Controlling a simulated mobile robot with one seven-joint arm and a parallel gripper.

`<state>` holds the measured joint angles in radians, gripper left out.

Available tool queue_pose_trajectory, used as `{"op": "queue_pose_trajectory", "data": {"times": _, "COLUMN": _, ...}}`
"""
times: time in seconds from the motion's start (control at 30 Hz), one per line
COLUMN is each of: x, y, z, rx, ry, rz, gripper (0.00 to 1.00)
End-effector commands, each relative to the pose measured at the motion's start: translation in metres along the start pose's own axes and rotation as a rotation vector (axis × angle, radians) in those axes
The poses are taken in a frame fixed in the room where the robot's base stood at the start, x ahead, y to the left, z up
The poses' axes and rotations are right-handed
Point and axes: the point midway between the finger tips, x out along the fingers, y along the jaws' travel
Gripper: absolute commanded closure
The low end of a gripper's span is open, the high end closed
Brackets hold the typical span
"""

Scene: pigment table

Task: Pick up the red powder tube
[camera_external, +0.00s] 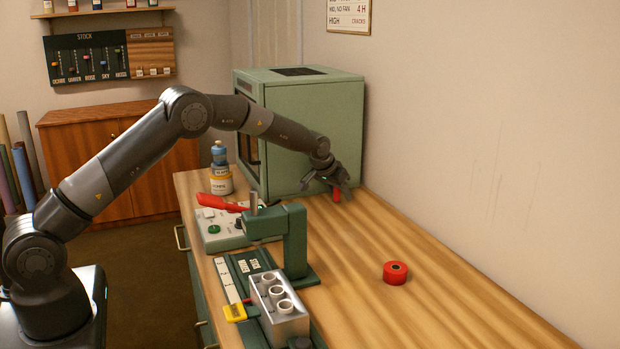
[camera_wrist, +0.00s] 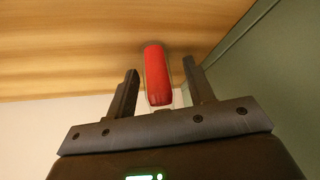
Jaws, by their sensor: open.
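The red powder tube (camera_wrist: 157,75) shows in the wrist view as a red cylinder in a clear casing, between the two fingers of my gripper (camera_wrist: 160,85). A gap shows on each side of it, so the fingers do not appear to touch it. In the external view the tube (camera_external: 336,194) is a small red piece just below my gripper (camera_external: 338,186), at the foot of the green cabinet. My gripper is open there. Part of the tube is hidden by the gripper in the external view.
The green cabinet (camera_external: 315,135) stands close beside my gripper. A green press (camera_external: 293,240), a grey block with round holes (camera_external: 282,318), a control box with a red lever (camera_external: 218,228) and a red ring (camera_external: 395,273) are on the wooden table (camera_external: 450,310). The table's right part is mostly clear.

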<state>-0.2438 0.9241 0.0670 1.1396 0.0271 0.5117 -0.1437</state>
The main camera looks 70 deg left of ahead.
Motion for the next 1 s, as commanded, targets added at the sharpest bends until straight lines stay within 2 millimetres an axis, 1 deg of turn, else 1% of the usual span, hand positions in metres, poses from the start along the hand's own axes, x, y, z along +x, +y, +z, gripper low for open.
{"op": "queue_pose_trajectory", "data": {"times": 0.17, "x": 0.0000, "y": -0.0001, "z": 0.0000, "rx": 0.000, "ry": 0.000, "rz": 0.000, "gripper": 0.52}}
{"op": "queue_pose_trajectory", "data": {"times": 0.77, "x": -0.0001, "y": -0.0002, "z": 0.0002, "rx": 0.000, "ry": 0.000, "rz": 0.000, "gripper": 1.00}}
{"op": "queue_pose_trajectory", "data": {"times": 1.0, "x": -0.0006, "y": -0.0002, "z": -0.0003, "rx": 0.000, "ry": 0.000, "rz": 0.000, "gripper": 1.00}}
